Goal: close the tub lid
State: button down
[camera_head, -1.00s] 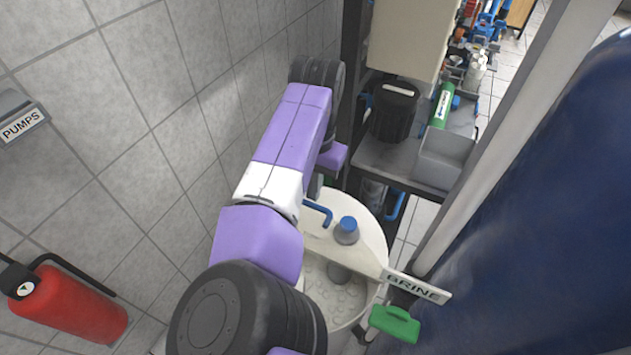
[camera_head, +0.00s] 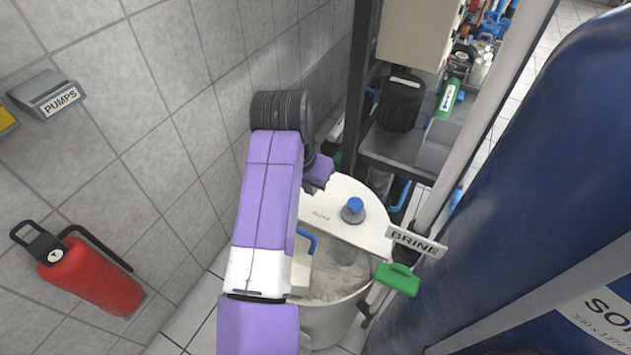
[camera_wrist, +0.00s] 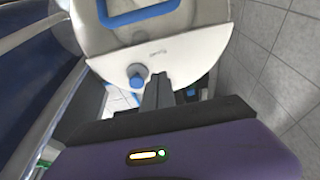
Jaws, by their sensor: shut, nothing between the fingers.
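The round white tub (camera_head: 335,318) stands below the arm, with pale lumpy material visible inside. A white cover section (camera_head: 335,207) with a blue-topped knob (camera_head: 354,207) spans its far side; the near side is uncovered. A blue handle (camera_head: 308,240) shows at the opening's left, partly behind my arm; I cannot tell the angle of the part bearing it. In the wrist view the cover section (camera_wrist: 185,62), knob (camera_wrist: 135,75) and blue handle (camera_wrist: 140,18) lie beyond the fingers. My gripper (camera_wrist: 158,88) is shut and empty, near the cover section; contact is unclear. The head view hides its fingers.
A BRINE sign (camera_head: 416,241) and a green handle (camera_head: 397,279) are right of the tub. A large blue tank (camera_head: 540,190) fills the right side. A shelf rack (camera_head: 385,155) stands behind; a tiled wall (camera_head: 190,110) and red extinguisher (camera_head: 90,277) are left.

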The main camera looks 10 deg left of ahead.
jog(key=s+a+f+t+b, duration=0.1)
jog(key=s+t+b, duration=0.1)
jog(key=s, duration=0.1)
jog(key=s+a+f+t+h+b, duration=0.1)
jog(key=s+t+b, duration=0.1)
jog(key=s, duration=0.1)
jog(key=s+a+f+t+h+b, duration=0.1)
jog(key=s+f+b, duration=0.1)
jog(key=s, duration=0.1)
jog(key=shift+f+t, duration=0.1)
jog(key=shift+t, duration=0.3)
jog(key=s+a+f+t+h+b, duration=0.2)
jog(key=s+f+t+b, duration=0.5)
jog(key=b, duration=1.2)
notch_tip(320, 180, down, 3)
jog(key=shift+a+r+t+h, duration=0.1)
jog(key=shift+a+t+h, duration=0.2)
jog(key=shift+a+h, duration=0.1)
jog(key=shift+b, duration=0.3)
jog(key=shift+s, duration=0.1)
jog(key=v, duration=0.7)
jog(key=shift+s, duration=0.3)
jog(key=shift+a+r, duration=0.1)
